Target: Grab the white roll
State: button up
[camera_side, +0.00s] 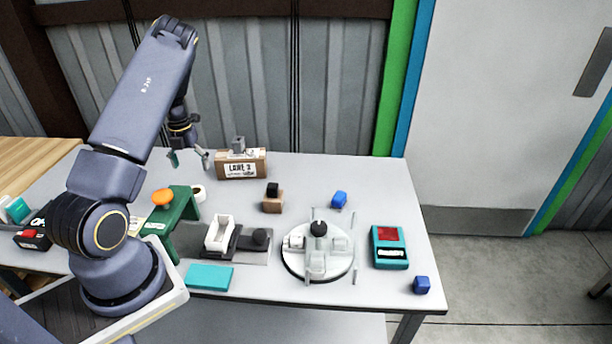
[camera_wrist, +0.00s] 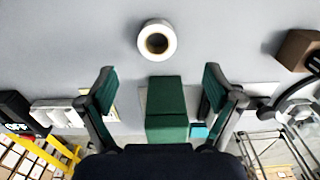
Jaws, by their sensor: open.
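The white roll (camera_wrist: 143,41) lies flat on the grey table with its round hole facing up and a brown core inside. In the side view the roll (camera_side: 199,192) is small and partly hidden beside the green stand (camera_side: 177,211). My gripper (camera_side: 189,160) is open and empty, above the table near the roll and the carton. In the wrist view my gripper (camera_wrist: 159,72) has its two green-padded fingers wide apart, with the roll beyond the tips, toward the top of the picture and roughly centred between them.
The green stand, with an orange knob (camera_side: 162,197) on top, is close to the roll. A brown carton (camera_side: 241,164) labelled LANE 3 stands behind to the right. A brown block with a black top (camera_side: 272,200) and a round turntable (camera_side: 318,273) are farther right. Table around the roll's far side is bare.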

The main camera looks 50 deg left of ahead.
send_over(196, 190)
jog(key=d, duration=0.2)
jog(key=f, duration=0.5)
jog(key=shift+a, duration=0.2)
jog(key=f, duration=0.5)
jog(key=shift+s+f, duration=0.15)
jog(key=shift+s, duration=0.05)
